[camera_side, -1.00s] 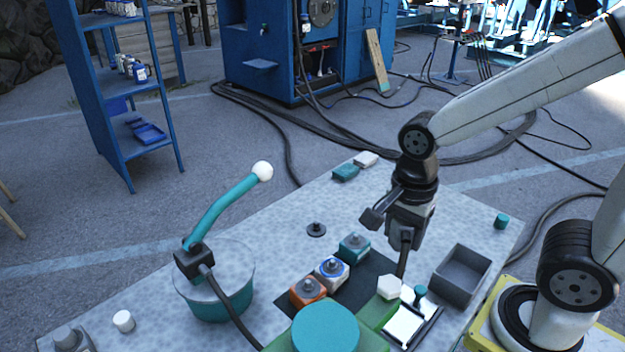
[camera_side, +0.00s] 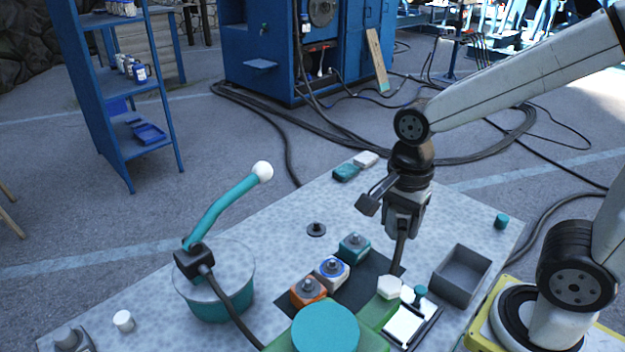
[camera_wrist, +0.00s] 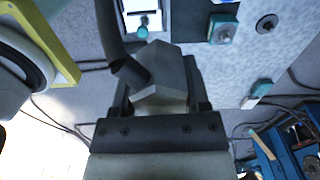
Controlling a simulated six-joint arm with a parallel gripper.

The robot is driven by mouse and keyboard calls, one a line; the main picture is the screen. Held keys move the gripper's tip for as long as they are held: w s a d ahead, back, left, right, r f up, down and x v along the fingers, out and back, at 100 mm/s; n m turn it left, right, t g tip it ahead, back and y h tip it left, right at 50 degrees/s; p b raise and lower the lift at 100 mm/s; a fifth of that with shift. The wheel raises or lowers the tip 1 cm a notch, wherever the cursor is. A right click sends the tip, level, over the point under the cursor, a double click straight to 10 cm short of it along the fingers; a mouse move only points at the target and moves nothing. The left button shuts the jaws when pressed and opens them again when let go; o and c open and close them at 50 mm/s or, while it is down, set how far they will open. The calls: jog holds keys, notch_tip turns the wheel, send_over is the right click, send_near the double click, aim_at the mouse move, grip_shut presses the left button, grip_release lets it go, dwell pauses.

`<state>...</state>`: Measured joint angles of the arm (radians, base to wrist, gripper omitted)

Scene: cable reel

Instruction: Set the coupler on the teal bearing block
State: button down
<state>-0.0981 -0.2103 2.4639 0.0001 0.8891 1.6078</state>
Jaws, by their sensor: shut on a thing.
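My gripper (camera_side: 403,226) is shut on the coupler, a grey faceted piece (camera_wrist: 163,77) on the end of a dark cable. In the side view the jaws mostly hide the coupler, and the cable (camera_side: 399,252) hangs below them. The teal bearing block (camera_side: 354,247), with a grey fitting on top, stands on a dark mat left of and below my gripper. It also shows in the wrist view (camera_wrist: 222,29), up and right of the coupler. The coupler is held above the table, apart from the block.
White-blue (camera_side: 332,271) and orange (camera_side: 307,292) blocks line up with the teal one. A black disc (camera_side: 316,229) lies behind them. A grey open bin (camera_side: 462,274) is at right. A teal-based reel (camera_side: 215,290) with a raised handle stands at left.

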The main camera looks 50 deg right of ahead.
jog(key=w+d+f, duration=0.4)
jog(key=w, duration=0.4)
send_over(356, 234)
notch_tip(356, 234, down, 5)
jog(key=shift+r, duration=0.1)
jog(key=shift+f, duration=0.25)
jog(key=shift+f, duration=3.9)
grip_release()
